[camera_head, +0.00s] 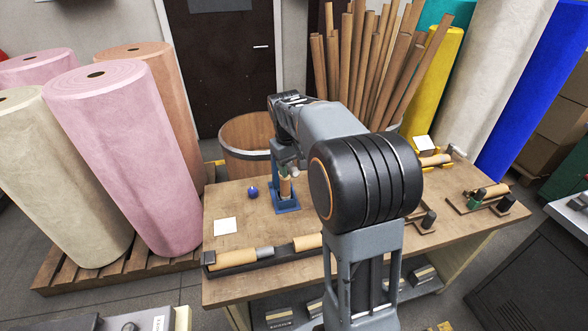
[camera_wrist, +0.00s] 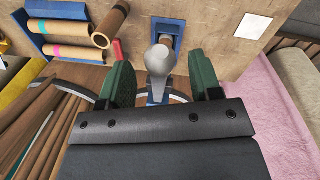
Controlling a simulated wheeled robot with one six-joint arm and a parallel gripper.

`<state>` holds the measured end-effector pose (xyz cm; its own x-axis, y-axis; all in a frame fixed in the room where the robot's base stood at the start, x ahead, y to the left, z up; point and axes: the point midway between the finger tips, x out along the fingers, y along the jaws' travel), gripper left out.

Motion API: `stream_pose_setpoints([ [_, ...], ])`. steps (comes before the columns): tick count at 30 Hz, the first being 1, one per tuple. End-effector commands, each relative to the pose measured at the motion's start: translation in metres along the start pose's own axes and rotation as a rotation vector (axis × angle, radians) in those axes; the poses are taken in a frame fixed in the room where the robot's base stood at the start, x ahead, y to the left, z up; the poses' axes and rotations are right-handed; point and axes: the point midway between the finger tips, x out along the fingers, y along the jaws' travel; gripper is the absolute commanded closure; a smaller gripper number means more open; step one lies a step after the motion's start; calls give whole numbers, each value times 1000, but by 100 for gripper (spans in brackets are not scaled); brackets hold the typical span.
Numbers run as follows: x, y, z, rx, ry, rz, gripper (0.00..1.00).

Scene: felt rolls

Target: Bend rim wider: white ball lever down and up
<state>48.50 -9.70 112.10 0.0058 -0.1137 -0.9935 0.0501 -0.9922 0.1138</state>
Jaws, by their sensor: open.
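A blue press stand (camera_head: 286,205) stands on the workbench in the head view, with a tan cardboard tube (camera_head: 286,187) upright in it. In the wrist view the blue stand (camera_wrist: 171,23) lies beyond my fingertips. A pale grey-white lever with a rounded end (camera_wrist: 159,62) lies between my two green fingers. In the head view a small pale ball (camera_head: 295,170) shows just above the tube, partly hidden by my arm. My gripper (camera_wrist: 161,72) is open around the lever, with gaps visible on both sides. Whether either finger touches it I cannot tell.
A dark blue ball (camera_head: 253,191) and a white square card (camera_head: 225,226) lie left of the stand. A long dark rack (camera_head: 235,262) with tubes runs along the front edge. A wooden barrel (camera_head: 246,140) stands behind. A blue tray of tubes (camera_wrist: 60,27) is at the wrist view's upper left.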

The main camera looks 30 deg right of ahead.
Motion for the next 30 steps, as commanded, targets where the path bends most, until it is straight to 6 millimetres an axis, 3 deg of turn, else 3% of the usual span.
stream_pose_setpoints([
  [6, 15, 0, 0, 0, -1, 0, 42],
  [17, 17, 0, 0, 0, 0, 0, 43],
  [30, 17, 0, 0, 0, 0, 0, 85],
])
